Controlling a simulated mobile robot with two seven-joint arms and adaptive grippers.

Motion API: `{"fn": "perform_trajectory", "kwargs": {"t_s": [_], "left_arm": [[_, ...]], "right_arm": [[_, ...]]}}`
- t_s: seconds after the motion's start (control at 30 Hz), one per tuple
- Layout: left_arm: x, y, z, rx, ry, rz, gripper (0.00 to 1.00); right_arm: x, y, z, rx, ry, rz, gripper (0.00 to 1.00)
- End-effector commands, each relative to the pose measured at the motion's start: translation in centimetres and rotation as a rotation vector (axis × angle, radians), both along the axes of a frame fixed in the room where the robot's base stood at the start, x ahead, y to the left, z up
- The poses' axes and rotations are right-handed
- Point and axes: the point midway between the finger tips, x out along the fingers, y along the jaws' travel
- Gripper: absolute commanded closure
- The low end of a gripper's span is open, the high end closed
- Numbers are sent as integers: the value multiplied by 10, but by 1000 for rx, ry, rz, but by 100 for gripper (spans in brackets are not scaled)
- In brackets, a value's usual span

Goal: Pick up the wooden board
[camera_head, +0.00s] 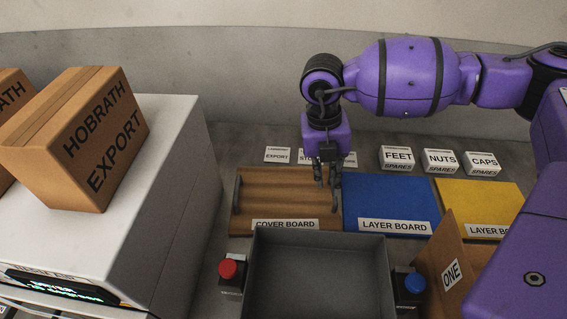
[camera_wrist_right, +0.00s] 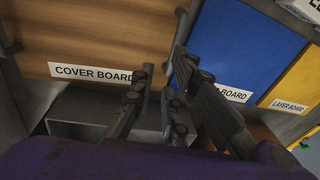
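The wooden board (camera_head: 275,197) is a brown grooved panel labelled COVER BOARD, lying behind the grey bin in the head view. It has a dark handle (camera_head: 237,192) at its left edge; the handle at its right edge is partly hidden by my right gripper. The board fills the upper left of the right wrist view (camera_wrist_right: 100,32). My right gripper (camera_head: 328,182) points down at the board's right edge. In the right wrist view its fingers (camera_wrist_right: 162,72) stand apart, with the right handle between them; contact cannot be made out. My left gripper is not in view.
A blue layer board (camera_head: 390,200) lies directly right of the wooden board, with a yellow one (camera_head: 478,203) beyond. A grey bin (camera_head: 320,275) stands in front, between a red button (camera_head: 228,269) and a blue button (camera_head: 414,283). Cartons (camera_head: 85,140) sit on a white block at left.

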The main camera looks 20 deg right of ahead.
Motion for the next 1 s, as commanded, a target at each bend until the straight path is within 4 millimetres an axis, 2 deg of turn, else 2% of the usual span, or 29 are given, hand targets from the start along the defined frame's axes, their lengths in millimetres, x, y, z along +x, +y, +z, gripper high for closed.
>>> {"fn": "perform_trajectory", "kwargs": {"t_s": [0.17, 0.7, 1.0], "left_arm": [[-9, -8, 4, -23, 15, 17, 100], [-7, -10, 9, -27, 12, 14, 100], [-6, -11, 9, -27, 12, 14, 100]], "right_arm": [[2, -13, -3, -78, -22, 11, 86], [-11, -24, -70, -77, -21, 9, 86], [-11, -25, -74, -75, -22, 9, 88]]}}
